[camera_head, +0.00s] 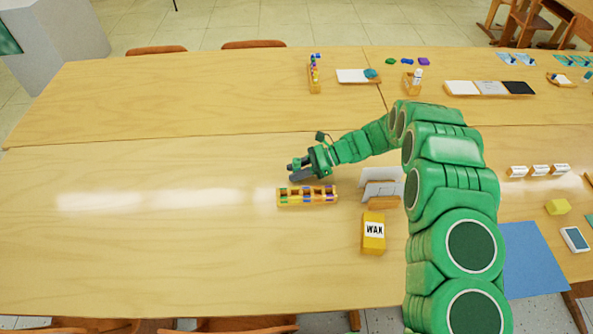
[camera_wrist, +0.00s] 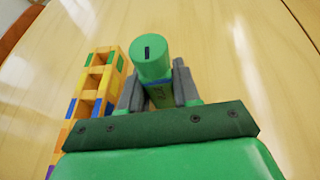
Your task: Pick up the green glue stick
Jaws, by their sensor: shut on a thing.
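The green glue stick (camera_wrist: 152,62) is between the two grey fingers of my gripper (camera_wrist: 158,92) in the wrist view, with its round green end towards the camera. My gripper is shut on it. In the head view my gripper (camera_head: 296,172) is above the table, just behind the yellow rack, and the glue stick is too small to make out clearly there. The yellow rack (camera_head: 307,204) with coloured marks and open slots stands on the table. It also shows to the left of the glue stick in the wrist view (camera_wrist: 90,80).
A yellow WAX box (camera_head: 373,234) and a holder with white cards (camera_head: 382,200) stand right of the rack. A blue sheet (camera_head: 530,260) lies further right. Another small rack (camera_head: 314,80) stands at the back. The table's left side is clear.

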